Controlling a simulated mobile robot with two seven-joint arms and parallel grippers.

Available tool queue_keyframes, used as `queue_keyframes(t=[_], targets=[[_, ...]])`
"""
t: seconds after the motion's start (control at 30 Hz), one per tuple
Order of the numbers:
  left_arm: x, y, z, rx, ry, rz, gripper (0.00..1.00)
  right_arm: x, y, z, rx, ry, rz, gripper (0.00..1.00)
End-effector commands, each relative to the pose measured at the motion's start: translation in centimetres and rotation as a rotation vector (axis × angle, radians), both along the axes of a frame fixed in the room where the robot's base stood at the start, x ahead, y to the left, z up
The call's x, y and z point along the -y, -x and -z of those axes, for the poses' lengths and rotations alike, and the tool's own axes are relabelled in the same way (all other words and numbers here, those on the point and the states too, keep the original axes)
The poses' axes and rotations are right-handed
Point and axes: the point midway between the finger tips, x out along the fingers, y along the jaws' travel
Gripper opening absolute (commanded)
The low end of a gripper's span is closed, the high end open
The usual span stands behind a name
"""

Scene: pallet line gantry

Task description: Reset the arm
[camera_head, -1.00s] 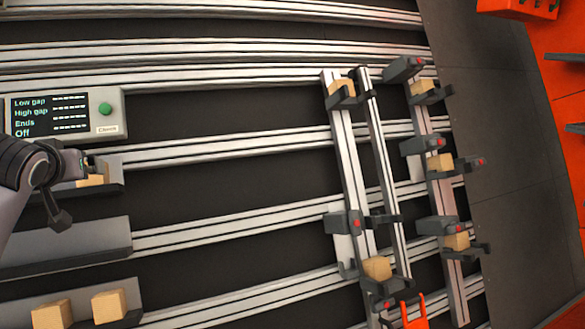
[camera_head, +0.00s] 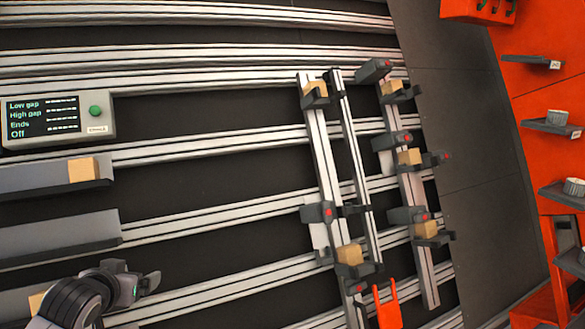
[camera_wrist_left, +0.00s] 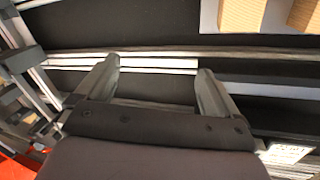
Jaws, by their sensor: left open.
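My left gripper (camera_head: 142,286) is at the lower left of the head view, over the right end of the lowest grey shelf. In the left wrist view its two fingers (camera_wrist_left: 155,68) stand apart with nothing between them. A wooden block (camera_head: 82,170) sits on the upper left shelf (camera_head: 30,180), clear of the gripper. Part of another wooden block (camera_head: 37,303) shows on the lowest shelf behind my left arm. Two wooden blocks, one at left (camera_wrist_left: 241,14), lie at the top right of the wrist view. My right gripper is not in view.
A control box (camera_head: 100,128) with a green button is at the left. Rails (camera_head: 200,150) cross a dark backing. Upright rails (camera_head: 318,160) with dark clamps and several wooden blocks stand right of centre. Orange shelving (camera_head: 525,75) is at the right.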

Motion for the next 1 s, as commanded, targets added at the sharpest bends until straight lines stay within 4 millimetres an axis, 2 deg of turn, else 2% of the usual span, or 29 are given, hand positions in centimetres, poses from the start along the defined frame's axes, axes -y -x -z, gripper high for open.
queue_keyframes(t=[0.03, 0.2, 0.3, 0.5, 0.6, 0.73, 0.83, 1.0], targets=[[1.4, 1.1, 2.7, -0.026, 0.007, 0.036, 0.95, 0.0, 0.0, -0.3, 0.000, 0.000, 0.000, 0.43], [5.7, 5.4, 9.8, -0.068, 0.023, 0.150, 0.95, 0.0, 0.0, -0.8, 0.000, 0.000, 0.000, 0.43], [8.1, 8.6, 13.4, -0.087, 0.040, 0.205, 0.95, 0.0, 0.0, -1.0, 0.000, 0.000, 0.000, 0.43], [12.3, 16.0, 18.7, -0.113, 0.082, 0.284, 0.95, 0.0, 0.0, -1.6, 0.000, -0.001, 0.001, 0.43], [14.0, 19.8, 20.4, -0.120, 0.101, 0.306, 0.95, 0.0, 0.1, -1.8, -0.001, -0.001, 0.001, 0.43], [15.6, 23.6, 21.6, -0.123, 0.120, 0.321, 0.95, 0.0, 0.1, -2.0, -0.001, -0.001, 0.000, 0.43], [16.2, 25.3, 22.0, -0.123, 0.126, 0.326, 0.95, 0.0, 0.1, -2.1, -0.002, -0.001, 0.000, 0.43], [16.6, 26.3, 22.1, -0.121, 0.128, 0.329, 0.95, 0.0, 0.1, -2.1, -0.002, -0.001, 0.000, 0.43]])
